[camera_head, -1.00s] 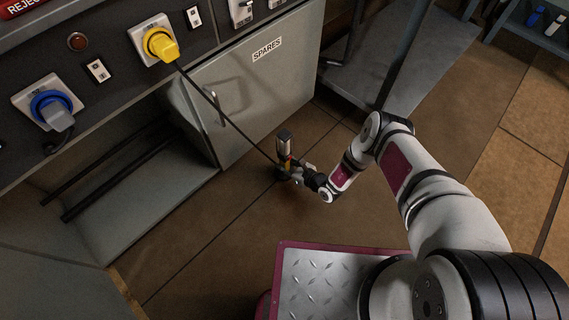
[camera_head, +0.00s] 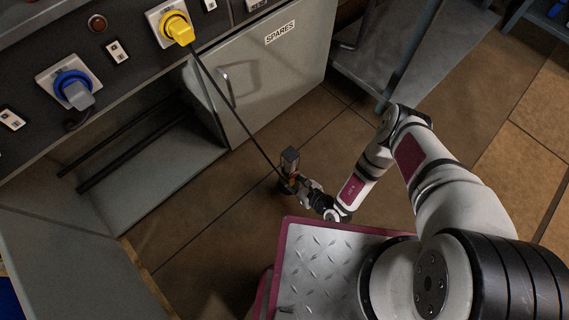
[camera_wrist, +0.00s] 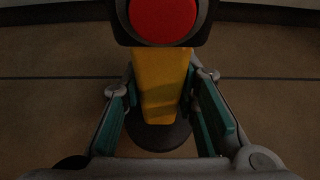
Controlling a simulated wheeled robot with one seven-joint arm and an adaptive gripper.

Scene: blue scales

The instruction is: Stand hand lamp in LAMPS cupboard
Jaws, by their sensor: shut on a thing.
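The hand lamp (camera_head: 290,158) is held upright by my gripper (camera_head: 291,186) in the head view, above the floor in front of the bench. In the wrist view its yellow body (camera_wrist: 160,82) stands between the fingers of my gripper (camera_wrist: 163,108). A red round part in a dark housing is at its top and a dark round base below. A black cable in the head view runs from the yellow plug (camera_head: 178,28) down to the lamp area. The SPARES cupboard (camera_head: 262,80) has its grey door shut. No LAMPS label is visible.
An open low bay with dark rails (camera_head: 130,155) lies left of the SPARES door. A grey open door panel (camera_head: 75,265) stands at lower left. A blue plug (camera_head: 74,90) sits in the bench panel. A grey metal rack (camera_head: 400,50) stands at upper right. Floor between is clear.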

